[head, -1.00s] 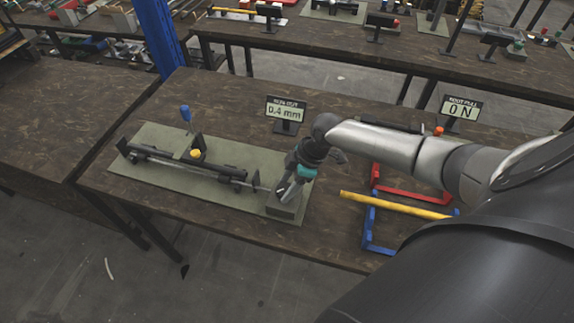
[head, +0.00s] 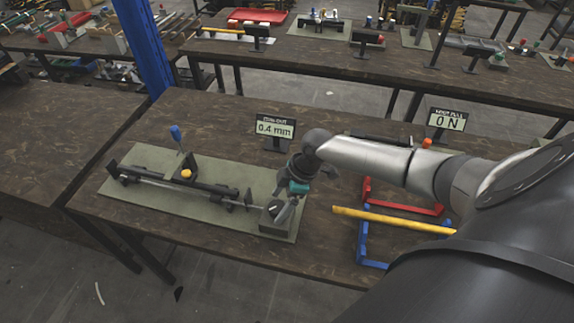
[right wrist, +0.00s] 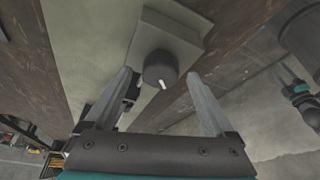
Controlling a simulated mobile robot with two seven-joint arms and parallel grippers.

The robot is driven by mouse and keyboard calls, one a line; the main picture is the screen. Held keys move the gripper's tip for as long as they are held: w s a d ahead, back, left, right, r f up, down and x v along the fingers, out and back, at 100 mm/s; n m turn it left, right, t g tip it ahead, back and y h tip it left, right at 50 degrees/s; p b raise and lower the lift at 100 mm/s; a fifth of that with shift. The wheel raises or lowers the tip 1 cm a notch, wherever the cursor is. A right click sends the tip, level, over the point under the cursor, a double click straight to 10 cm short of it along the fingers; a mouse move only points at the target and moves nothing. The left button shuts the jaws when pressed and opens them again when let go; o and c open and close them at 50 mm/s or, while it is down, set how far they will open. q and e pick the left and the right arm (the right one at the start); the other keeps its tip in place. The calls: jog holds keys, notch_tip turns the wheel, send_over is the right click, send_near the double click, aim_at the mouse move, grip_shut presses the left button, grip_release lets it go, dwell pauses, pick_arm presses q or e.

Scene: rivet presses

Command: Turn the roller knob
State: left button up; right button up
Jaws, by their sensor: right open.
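The roller knob (right wrist: 160,68) is a dark round cylinder with a white mark, on a grey block (right wrist: 203,22) in the right wrist view. In the head view the block (head: 277,229) stands at the right end of a green mat. My right gripper (head: 277,207) is over the block there and hides much of the knob. In the right wrist view my right gripper (right wrist: 160,76) is open, with one finger on each side of the knob and visible gaps. What seems to be my left gripper (right wrist: 287,76) shows small at the right edge; its opening is unclear.
The green mat (head: 150,157) carries a long black rail (head: 165,186), a blue-topped lever (head: 175,132) and a yellow knob (head: 186,174). Behind stand displays reading 0.4 mm (head: 275,129) and 0 N (head: 447,122). A yellow bar (head: 390,220) and blue and red brackets lie right.

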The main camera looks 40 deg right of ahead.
jog(key=v, duration=1.5)
jog(key=shift+p, duration=0.4)
jog(key=shift+f, duration=0.1)
